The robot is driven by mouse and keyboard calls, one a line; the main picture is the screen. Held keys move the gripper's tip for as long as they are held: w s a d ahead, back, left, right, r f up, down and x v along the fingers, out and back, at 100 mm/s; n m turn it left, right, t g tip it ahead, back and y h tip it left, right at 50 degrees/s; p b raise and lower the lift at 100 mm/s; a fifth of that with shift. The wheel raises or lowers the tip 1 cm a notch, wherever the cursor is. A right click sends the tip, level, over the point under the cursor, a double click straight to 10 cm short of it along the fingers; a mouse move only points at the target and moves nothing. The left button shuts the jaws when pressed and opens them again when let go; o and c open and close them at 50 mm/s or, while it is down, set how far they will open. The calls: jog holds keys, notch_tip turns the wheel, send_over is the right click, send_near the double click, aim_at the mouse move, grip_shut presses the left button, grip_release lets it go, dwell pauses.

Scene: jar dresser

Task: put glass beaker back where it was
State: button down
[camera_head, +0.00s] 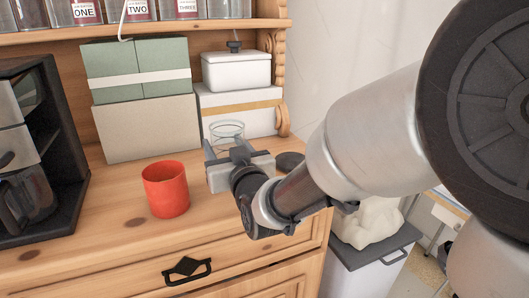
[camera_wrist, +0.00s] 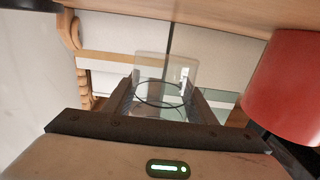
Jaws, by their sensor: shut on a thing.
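The clear glass beaker (camera_head: 227,130) is at my gripper, near the right end of the wooden dresser top (camera_head: 120,222). In the wrist view the beaker (camera_wrist: 166,72) sits between the two fingers. My gripper (camera_head: 228,157) is shut on it; the wrist view shows the fingers (camera_wrist: 160,98) on either side of the glass. The beaker's lower part is hidden behind the gripper in the head view. I cannot tell whether its base touches the dresser top.
A red cup (camera_head: 166,189) stands left of my gripper. Behind are green boxes (camera_head: 138,70), a beige box (camera_head: 148,128) and white boxes (camera_head: 237,71). A coffee machine (camera_head: 40,150) stands at left. A dark round object (camera_head: 290,161) lies to the right. The front middle is clear.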

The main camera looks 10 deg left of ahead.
jog(key=shift+f+b, duration=0.35)
jog(key=shift+f, duration=1.55)
jog(key=shift+f+b, duration=0.25)
jog(key=shift+b, duration=0.05)
jog(key=c, duration=0.8)
grip_release()
jog(key=shift+o, duration=0.2)
